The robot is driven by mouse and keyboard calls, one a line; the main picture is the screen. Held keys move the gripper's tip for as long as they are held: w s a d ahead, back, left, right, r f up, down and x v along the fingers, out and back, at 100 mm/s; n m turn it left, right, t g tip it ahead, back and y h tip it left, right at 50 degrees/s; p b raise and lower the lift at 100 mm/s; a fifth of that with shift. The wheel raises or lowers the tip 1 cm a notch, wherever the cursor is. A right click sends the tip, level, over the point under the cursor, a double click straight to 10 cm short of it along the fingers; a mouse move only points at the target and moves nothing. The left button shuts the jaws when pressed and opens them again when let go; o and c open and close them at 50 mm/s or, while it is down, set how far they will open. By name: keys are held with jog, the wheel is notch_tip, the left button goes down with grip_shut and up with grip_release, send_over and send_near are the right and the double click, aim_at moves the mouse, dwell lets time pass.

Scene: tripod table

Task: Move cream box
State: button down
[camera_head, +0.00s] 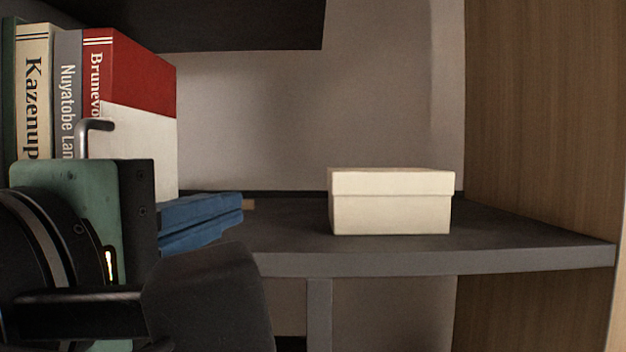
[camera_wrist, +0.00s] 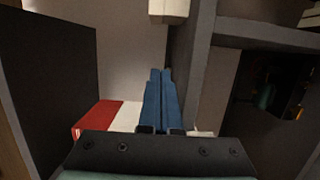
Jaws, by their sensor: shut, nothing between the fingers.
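The cream box (camera_head: 390,205) with a lid stands upright on the dark shelf (camera_head: 430,262), near its front edge and right of the middle. It also shows, cut off, at the top of the wrist view (camera_wrist: 168,10). My gripper (camera_head: 241,208) has blue fingers pointing right toward the box. They are to the left of the box, with a clear gap between. In the wrist view the two fingers (camera_wrist: 160,72) lie side by side, shut and empty, with the box beyond their tips.
Several upright books (camera_head: 140,80) stand at the left, behind my arm. A dark upper shelf (camera_head: 200,25) hangs above on the left. A wooden side panel (camera_head: 545,120) closes the right side. The shelf is bare to the right of the box.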

aim_at(448, 196)
jog(key=p+x, duration=0.1)
jog(key=x, duration=0.4)
jog(key=p+x, duration=0.2)
jog(key=x, duration=0.3)
jog(key=shift+w+d+r+p, duration=0.1)
jog(key=shift+d+r+p, duration=0.05)
jog(key=shift+d+p, duration=0.15)
jog(key=d+p, duration=0.1)
jog(key=d, duration=0.1)
jog(key=shift+d, duration=0.35)
jog(key=shift+s+d, duration=0.25)
jog(key=shift+d, duration=0.3)
jog(key=d, duration=1.4)
